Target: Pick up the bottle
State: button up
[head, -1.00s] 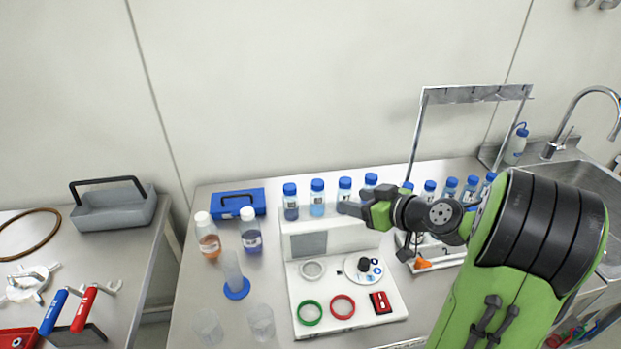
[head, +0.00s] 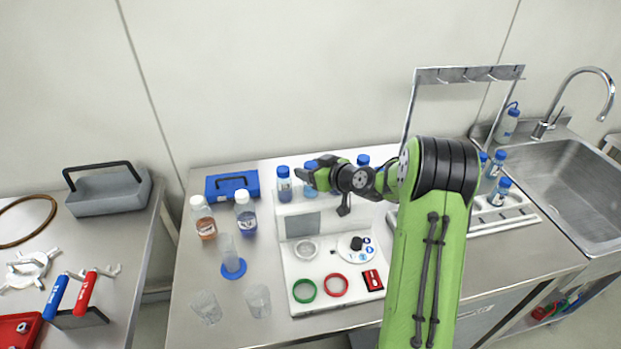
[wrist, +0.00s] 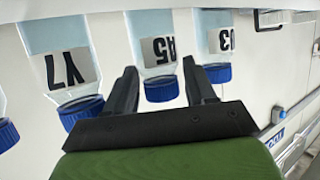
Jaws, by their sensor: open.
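Several clear bottles with blue caps stand in a row on the raised back of a white station. One bottle (head: 284,188) is at the row's left end, and another bottle (head: 310,190) stands beside it, partly hidden by my gripper (head: 312,171). In the wrist view, which looks upside down, three labelled bottles show: Y7 (wrist: 70,65), A5 (wrist: 157,45) and one reading about U3 (wrist: 218,40). My open gripper (wrist: 160,85) has its two fingers on either side of the A5 bottle in the picture. I cannot tell whether they touch it. The task does not say which bottle.
The station (head: 300,225) holds green and red rings and a dial. Two white-capped bottles (head: 246,215), a blue-based cylinder (head: 231,260) and beakers (head: 257,300) stand left. A blue box (head: 232,186) lies behind. A metal rack (head: 468,74) and sink (head: 575,190) are right.

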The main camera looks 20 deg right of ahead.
jog(key=shift+s, duration=0.1)
jog(key=shift+c, duration=0.8)
jog(key=c, duration=0.6)
jog(key=shift+r, duration=0.15)
jog(key=shift+c, duration=0.2)
jog(key=shift+r, duration=0.3)
jog(key=r, duration=0.6)
jog(key=shift+s+d+r, duration=0.1)
jog(key=shift+s+r, duration=0.05)
jog(key=shift+s, duration=0.05)
jog(key=s+d+b, duration=0.1)
jog(key=s+d, duration=0.1)
jog(key=s, duration=0.6)
jog(key=s+d+b, duration=0.2)
jog(key=s+d, duration=0.1)
jog(key=s, duration=0.5)
jog(key=shift+s, duration=0.35)
